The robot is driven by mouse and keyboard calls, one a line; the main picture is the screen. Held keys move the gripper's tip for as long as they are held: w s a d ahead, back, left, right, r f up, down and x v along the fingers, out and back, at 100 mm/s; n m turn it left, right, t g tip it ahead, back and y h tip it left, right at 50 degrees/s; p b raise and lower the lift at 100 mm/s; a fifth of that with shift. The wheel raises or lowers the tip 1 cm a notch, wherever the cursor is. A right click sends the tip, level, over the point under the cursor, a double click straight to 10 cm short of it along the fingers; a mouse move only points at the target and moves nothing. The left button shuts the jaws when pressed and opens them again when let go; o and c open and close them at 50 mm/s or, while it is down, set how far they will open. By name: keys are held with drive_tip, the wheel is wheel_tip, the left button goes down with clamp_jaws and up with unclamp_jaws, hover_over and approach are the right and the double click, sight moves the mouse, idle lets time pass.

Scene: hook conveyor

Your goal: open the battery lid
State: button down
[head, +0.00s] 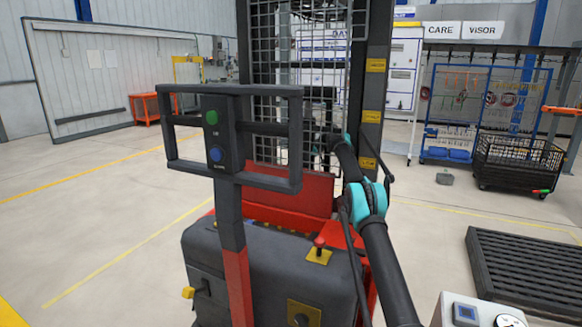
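A red and dark grey stacker truck stands in front of me in the head view. Its dark grey body cover (275,275) has a sloping top, and a red panel (290,200) rises behind it at the mast. I cannot tell for sure which of these is the battery lid; neither shows a clear open gap. My arm, black with teal joints, reaches from the lower right up to the mast. Its far end, my gripper (326,148), is small and dark against the mesh above the red panel. Its fingers cannot be made out, and no contact with the truck is visible.
A dark frame with a green and a blue button (212,118) stands on a post before the truck. A red knob (319,241) sits on a yellow plate. A black pallet (525,270) and a wire crate (517,162) are right. Floor at left is clear.

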wheel_tip(320, 180, down, 2)
drive_tip(key=shift+s+f, duration=0.1)
drive_tip(key=shift+f, duration=0.1)
drive_tip(key=c, duration=1.6)
unclamp_jaws()
drive_tip(key=o, duration=1)
drive_tip(key=shift+a+f, duration=0.1)
drive_tip(key=shift+f, duration=0.2)
drive_tip(key=shift+w+d, duration=0.2)
drive_tip(key=shift+w, duration=0.1)
drive_tip(key=c, duration=1)
drive_tip(key=shift+r, duration=0.15)
drive_tip(key=shift+r, duration=0.1)
